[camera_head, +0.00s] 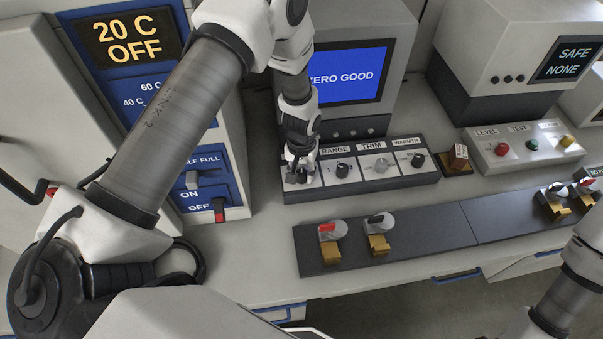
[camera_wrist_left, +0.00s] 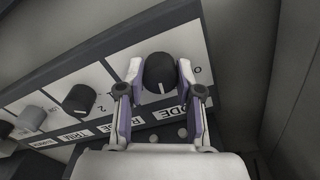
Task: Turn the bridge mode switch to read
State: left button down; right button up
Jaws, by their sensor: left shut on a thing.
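The bridge mode switch is a round black knob (camera_wrist_left: 160,72) with a white pointer line, at the end of a white-faced panel (camera_head: 362,191). In the wrist view its line points down the picture, toward a label partly hidden by my fingers, of which "DE" shows. My left gripper (camera_wrist_left: 160,95) has one finger on each side of this knob and is shut on it. In the head view the left gripper (camera_head: 299,172) comes down over the panel's left end and mostly hides the knob. A legend beside the knob is only partly readable. My right gripper is not in view.
Knobs marked RANGE (camera_head: 342,170), TRIM (camera_head: 381,165) and WARMTH (camera_head: 418,160) sit along the same panel. A blue screen (camera_head: 348,76) behind reads ZERO GOOD. A tall cabinet (camera_head: 230,130) stands close on the left. A dark strip with clamps (camera_head: 430,235) lies in front.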

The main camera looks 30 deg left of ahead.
pick_arm(q)
jog(key=m, duration=0.2)
jog(key=m+b, duration=0.1)
jog(key=m, duration=0.2)
jog(key=shift+s+f+m, duration=0.15)
jog(key=shift+f+m, duration=0.05)
jog(key=shift+m, duration=2.3)
jog(key=c, duration=1.2)
grip_release()
jog(key=o, duration=0.4)
jog(key=shift+o, duration=0.2)
jog(key=shift+w+r, duration=0.1)
jog(key=shift+w, duration=0.1)
